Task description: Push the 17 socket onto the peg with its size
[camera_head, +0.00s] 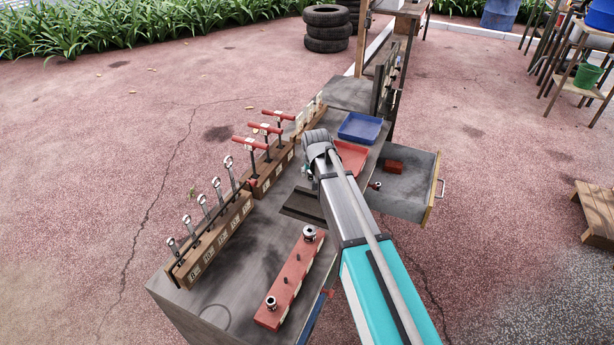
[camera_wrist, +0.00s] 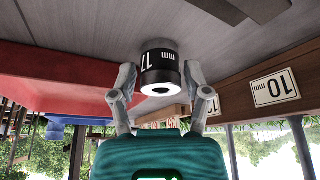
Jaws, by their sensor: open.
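The 17 socket (camera_wrist: 158,60), metal with a black band marked "17 mm", stands in the wrist view on the grey bench top. My gripper (camera_wrist: 159,77) is open, with one finger on each side of the socket. Whether the fingers touch it I cannot tell. In the head view my arm hides the socket and most of the gripper. The red peg rail (camera_head: 297,266) lies on the near part of the bench. It has a socket (camera_head: 309,233) at its far end, another (camera_head: 271,303) at its near end, and short bare pegs between. Its size labels are unreadable.
A wooden rack with wrenches (camera_head: 215,240) and red T-handles (camera_head: 265,128) line the left bench edge. A red tray (camera_head: 350,155) and blue tray (camera_head: 360,127) stand behind my arm. An open drawer (camera_head: 407,202) juts out right. A dark flat plate (camera_head: 300,207) lies mid-bench.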

